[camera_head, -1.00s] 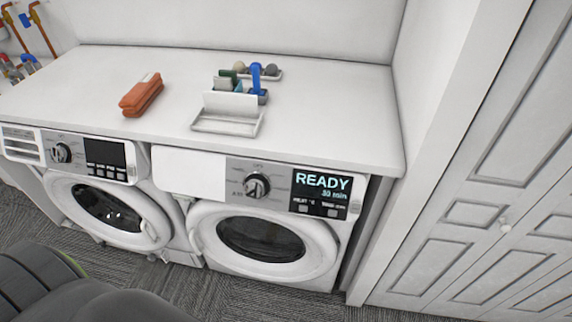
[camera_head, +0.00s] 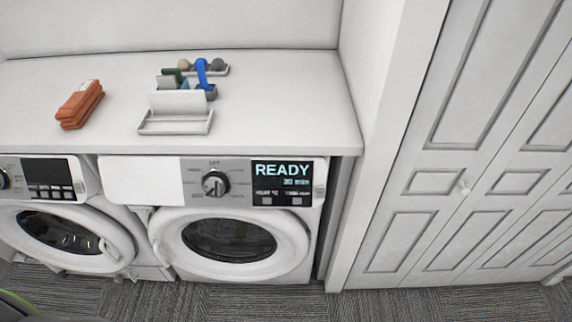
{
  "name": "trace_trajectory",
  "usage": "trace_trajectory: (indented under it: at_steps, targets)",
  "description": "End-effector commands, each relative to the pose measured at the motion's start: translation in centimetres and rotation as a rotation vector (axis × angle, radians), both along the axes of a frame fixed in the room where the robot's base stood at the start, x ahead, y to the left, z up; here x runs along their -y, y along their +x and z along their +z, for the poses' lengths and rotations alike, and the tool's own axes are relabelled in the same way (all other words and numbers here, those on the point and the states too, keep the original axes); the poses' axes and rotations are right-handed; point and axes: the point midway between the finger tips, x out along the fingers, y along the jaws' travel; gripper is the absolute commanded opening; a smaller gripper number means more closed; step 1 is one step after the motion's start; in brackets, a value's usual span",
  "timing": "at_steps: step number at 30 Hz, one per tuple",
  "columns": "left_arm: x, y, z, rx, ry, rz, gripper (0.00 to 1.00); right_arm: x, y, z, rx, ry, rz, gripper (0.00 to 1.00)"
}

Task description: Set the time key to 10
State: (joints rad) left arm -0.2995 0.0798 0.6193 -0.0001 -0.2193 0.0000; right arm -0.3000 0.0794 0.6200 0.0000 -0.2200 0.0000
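The right-hand washing machine (camera_head: 140,168) has a display (camera_head: 281,181) reading READY and 30 min. Below the text are two small keys; the right one (camera_head: 297,201) has a label that seems to be the time key, though its letters are too small to read surely. The left key (camera_head: 266,200) appears to be for heat. A round dial (camera_head: 215,184) sits left of the display. The round door (camera_head: 231,243) is shut. Neither of my grippers is in view.
A white counter (camera_head: 270,110) covers both machines, with a stack of orange cloths (camera_head: 79,105), a white tray (camera_head: 176,124) and a blue-handled brush (camera_head: 202,72). A second machine (camera_head: 60,230) stands at left. White panelled doors (camera_head: 440,130) are at right. Carpet (camera_head: 230,300) lies in front.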

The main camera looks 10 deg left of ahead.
Motion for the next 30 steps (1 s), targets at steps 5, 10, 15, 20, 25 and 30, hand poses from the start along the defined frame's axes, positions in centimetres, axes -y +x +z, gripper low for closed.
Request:
trace_trajectory:
  at_steps: [5, 10, 15, 20, 25, 30]
  targets:
    - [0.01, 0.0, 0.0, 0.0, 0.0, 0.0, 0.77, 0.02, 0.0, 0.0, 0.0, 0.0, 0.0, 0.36]
    - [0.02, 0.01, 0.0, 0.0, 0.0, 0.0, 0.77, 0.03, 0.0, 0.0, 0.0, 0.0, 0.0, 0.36]
    - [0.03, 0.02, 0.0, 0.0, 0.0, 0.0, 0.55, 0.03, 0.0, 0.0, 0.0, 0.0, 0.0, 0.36]
    - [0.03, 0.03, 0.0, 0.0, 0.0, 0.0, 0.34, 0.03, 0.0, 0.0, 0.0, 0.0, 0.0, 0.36]
    - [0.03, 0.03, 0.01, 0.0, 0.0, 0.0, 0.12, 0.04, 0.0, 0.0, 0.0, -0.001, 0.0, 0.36]
    - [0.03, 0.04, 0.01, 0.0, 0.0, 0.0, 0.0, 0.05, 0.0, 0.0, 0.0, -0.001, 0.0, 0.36]
